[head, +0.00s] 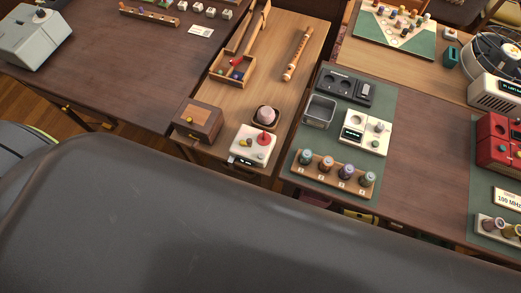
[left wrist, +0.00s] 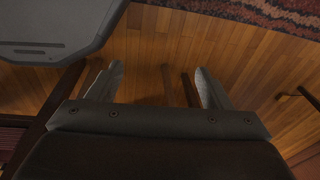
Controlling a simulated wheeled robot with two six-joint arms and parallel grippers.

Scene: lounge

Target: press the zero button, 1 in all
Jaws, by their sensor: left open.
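A white box (head: 253,146) with a red knob or joystick, a yellow button and a small dark display stands on the near end of the wooden table. A cream device (head: 366,131) with a small display and round controls sits on the green mat to its right. I cannot tell which control is the zero button; any labels are too small to read. My left gripper (left wrist: 158,82) is open and empty in the left wrist view, above wooden floor and apart from both devices. Neither gripper shows in the head view.
The green mat (head: 393,97) also holds a grey tray (head: 320,111), a black device (head: 345,87) and a rack of bottles (head: 333,176). A wooden box (head: 198,121) stands left of the white box. A large dark surface hides the head view's lower part.

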